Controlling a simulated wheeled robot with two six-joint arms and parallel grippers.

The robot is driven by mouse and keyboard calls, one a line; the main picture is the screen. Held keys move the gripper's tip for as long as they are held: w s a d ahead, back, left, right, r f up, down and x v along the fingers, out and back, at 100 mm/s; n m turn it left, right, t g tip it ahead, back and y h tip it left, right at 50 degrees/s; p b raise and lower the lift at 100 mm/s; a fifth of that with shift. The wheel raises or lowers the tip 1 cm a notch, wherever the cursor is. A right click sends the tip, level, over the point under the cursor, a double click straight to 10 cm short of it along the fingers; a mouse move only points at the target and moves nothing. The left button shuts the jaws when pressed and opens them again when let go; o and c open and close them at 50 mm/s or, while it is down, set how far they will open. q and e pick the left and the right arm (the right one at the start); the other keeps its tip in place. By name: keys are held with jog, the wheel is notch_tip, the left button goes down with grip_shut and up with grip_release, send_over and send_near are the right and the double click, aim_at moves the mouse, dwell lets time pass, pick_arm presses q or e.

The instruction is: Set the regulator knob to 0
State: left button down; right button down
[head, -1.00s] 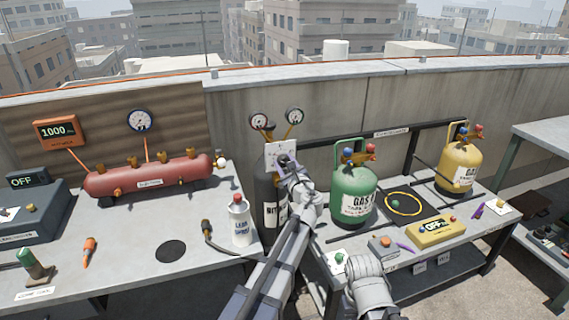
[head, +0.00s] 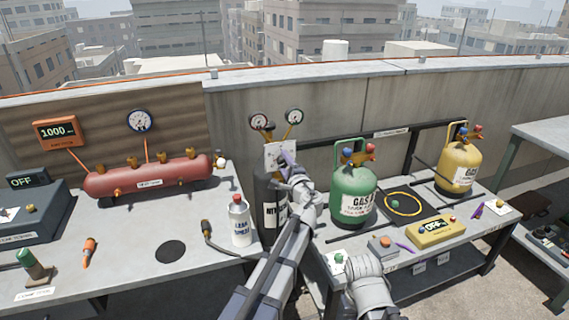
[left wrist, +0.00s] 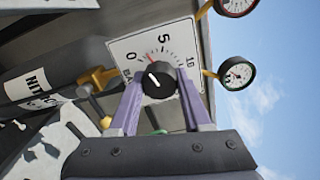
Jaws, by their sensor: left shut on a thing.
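The regulator knob (left wrist: 160,84) is black and round with a white pointer line, in front of a white dial plate (left wrist: 126,45) marked 0, 5 and 10. In the left wrist view the pointer is turned up-left, roughly toward the 0. A small red mark lies on the plate between 0 and 5. The dial plate also shows in the head view (head: 273,156), above the dark nitrogen cylinder (head: 262,190). My left gripper (left wrist: 160,90) has its purple fingers shut on the knob; it also shows in the head view (head: 289,162). The right gripper is out of view.
Two gauges (head: 259,121) (head: 294,116) stand above the plate. A green gas cylinder (head: 352,192) stands close right of my left arm. A white bottle (head: 239,222) stands left of it on the bench. A red manifold (head: 150,177) lies further left.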

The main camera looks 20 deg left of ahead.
pick_arm(q)
jog(key=n, duration=0.5)
dwell(0.8)
jog(key=shift+c, duration=1.8)
grip_release()
jog(key=v, duration=0.7)
jog(key=shift+s+d, duration=0.25)
jog(key=shift+s, duration=0.1)
